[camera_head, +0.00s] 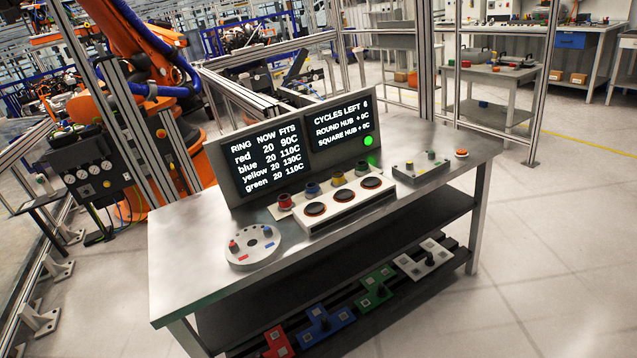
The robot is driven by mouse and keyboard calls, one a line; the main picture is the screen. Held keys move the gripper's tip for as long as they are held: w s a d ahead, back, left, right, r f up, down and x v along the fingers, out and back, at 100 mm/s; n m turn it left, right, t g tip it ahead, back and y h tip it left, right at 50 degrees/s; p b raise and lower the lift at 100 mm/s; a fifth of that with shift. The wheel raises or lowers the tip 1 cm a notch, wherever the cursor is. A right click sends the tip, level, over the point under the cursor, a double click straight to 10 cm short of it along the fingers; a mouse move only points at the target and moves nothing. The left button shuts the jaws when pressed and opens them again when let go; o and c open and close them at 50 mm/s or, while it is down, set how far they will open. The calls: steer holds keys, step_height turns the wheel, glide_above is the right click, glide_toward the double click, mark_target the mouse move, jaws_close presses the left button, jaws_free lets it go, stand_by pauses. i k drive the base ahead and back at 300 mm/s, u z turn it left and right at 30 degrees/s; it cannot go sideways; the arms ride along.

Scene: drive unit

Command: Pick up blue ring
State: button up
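The blue ring (313,189) sits in a row behind the white unit with round dark plates, on a steel workbench. A red ring (285,201) is to its left, and a yellow ring (338,178) and a green ring (362,168) are to its right. The picture is tilted and the ring is small and some way off. My gripper does not show in this view.
The white unit (327,222) with three dark plates stands in front of the rings. A display panel (296,147) rises behind them. A white disc (240,262) with small pegs is at left, a grey block (420,174) at right. The bench's front edge (300,262) is partly clear.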

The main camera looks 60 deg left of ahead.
mark_target(313, 190)
steer(key=u, duration=0.3)
steer(key=i, duration=1.3)
steer(key=u, duration=1.3)
steer(key=i, duration=1.05)
steer(key=u, duration=0.95)
steer(key=i, duration=0.5)
steer(key=u, duration=0.2)
